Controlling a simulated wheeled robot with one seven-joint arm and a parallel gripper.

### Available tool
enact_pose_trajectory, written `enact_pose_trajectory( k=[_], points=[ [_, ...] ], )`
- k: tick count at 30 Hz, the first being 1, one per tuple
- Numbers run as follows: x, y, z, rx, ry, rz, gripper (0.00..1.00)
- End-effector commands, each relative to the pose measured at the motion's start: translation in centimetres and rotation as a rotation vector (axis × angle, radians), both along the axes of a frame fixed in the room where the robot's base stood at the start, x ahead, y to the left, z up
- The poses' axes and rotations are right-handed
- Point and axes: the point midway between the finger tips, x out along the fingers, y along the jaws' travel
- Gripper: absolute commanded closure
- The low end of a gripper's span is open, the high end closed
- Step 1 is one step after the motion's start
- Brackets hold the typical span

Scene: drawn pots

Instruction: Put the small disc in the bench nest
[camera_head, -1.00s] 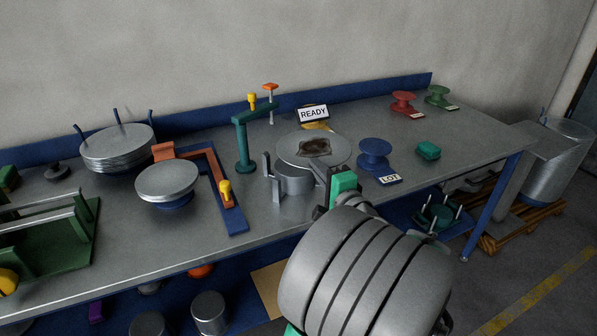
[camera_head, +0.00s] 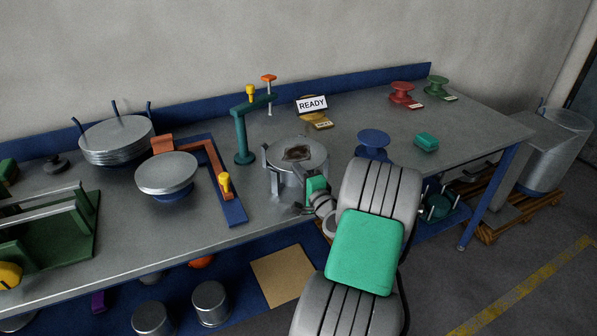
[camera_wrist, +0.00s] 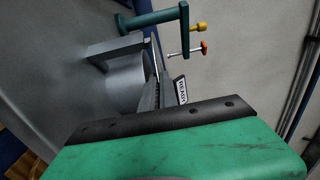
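The small disc (camera_head: 315,150), a grey round plate with a dark brown patch on top, lies level at the top of the bench nest (camera_head: 285,184), a grey cylinder with upright posts near the bench's front edge. I cannot tell whether the disc rests fully in it. My gripper (camera_head: 306,186) is at the disc's near right side, its fingers apparently closed on the rim; the arm hides part of this. In the wrist view the nest's grey cylinder (camera_wrist: 124,78) shows from the side, and the disc shows only as a thin edge.
A teal post with an arm (camera_head: 243,138) stands behind left of the nest. A READY sign (camera_head: 311,104) is behind it and a blue spool (camera_head: 373,143) to the right. A plate on a blue stand (camera_head: 166,172) and an orange-and-blue angle frame (camera_head: 215,170) are to the left.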

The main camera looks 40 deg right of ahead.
Motion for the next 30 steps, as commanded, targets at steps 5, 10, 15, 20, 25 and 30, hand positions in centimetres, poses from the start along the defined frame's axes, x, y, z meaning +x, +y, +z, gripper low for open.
enact_pose_trajectory(
  k=[5,10,15,20,25,30],
  points=[
    [0.0,0.0,-0.4,0.000,0.000,0.000,1.00],
    [0.0,0.0,-0.9,0.001,0.000,0.000,1.00],
    [0.0,0.0,-0.9,0.001,0.001,0.000,0.88],
    [0.0,0.0,-0.9,0.001,0.001,0.000,0.75],
    [0.0,0.0,-0.9,0.001,0.001,0.000,0.75],
    [0.0,0.0,0.1,0.001,0.001,0.000,0.75]
  ],
)
